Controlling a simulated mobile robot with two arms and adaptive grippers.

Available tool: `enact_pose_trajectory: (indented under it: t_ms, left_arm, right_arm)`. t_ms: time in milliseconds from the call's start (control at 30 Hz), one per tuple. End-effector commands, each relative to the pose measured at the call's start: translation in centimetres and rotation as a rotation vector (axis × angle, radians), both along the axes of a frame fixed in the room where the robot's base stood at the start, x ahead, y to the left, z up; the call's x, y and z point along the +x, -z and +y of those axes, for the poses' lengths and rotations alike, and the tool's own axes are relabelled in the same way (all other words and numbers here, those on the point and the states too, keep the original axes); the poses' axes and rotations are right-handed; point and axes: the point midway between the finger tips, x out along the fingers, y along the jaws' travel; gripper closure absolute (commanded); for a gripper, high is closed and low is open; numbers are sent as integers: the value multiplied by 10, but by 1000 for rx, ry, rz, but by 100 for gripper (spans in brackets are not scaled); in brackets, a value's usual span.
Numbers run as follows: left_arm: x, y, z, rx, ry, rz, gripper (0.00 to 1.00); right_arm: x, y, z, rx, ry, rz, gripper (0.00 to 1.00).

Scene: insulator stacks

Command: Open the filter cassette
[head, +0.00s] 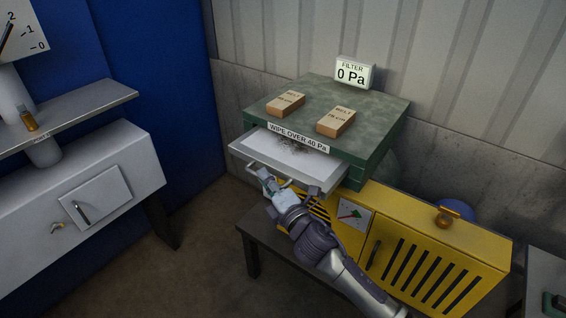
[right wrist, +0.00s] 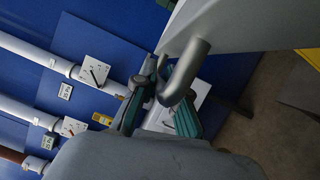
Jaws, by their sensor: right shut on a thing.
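The filter cassette (head: 318,178) is a pale grey tray that stands partly out of the green filter housing (head: 378,130). A white sheet with a dark dirty patch shows in it. My right gripper (head: 266,180) is at the front of the cassette, shut on its handle. In the right wrist view the grey bar handle (right wrist: 186,78) passes between the teal-edged fingers of the gripper (right wrist: 163,95). The fingertips are partly hidden by the handle. A display reading 0 Pa (head: 352,73) stands on the housing. My left gripper is not in view.
Two brown blocks (head: 285,104) (head: 336,122) lie on the housing. A yellow slotted cabinet (head: 470,258) with an orange knob stands right of my right arm. A grey cabinet (head: 120,165) stands at left. Floor between them is clear.

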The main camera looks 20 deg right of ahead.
Motion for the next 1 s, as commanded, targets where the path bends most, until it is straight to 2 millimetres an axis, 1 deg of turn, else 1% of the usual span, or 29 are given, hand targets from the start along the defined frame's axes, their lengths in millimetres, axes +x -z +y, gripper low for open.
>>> enact_pose_trajectory:
  t_ms: [33,200,300,433,633,1000]
  left_arm:
    - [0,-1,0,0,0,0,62]
    - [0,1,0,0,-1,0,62]
    - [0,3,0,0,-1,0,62]
    - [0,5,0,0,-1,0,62]
    - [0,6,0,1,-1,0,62]
    - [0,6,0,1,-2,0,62]
  right_arm:
    - [-11,2,15,6,-6,5,100]
    - [-40,2,51,6,-4,4,100]
    - [-53,3,68,4,-4,4,100]
    - [-66,2,85,4,-4,4,100]
    - [-76,2,97,0,-3,3,100]
    - [-77,2,99,-2,-2,3,100]
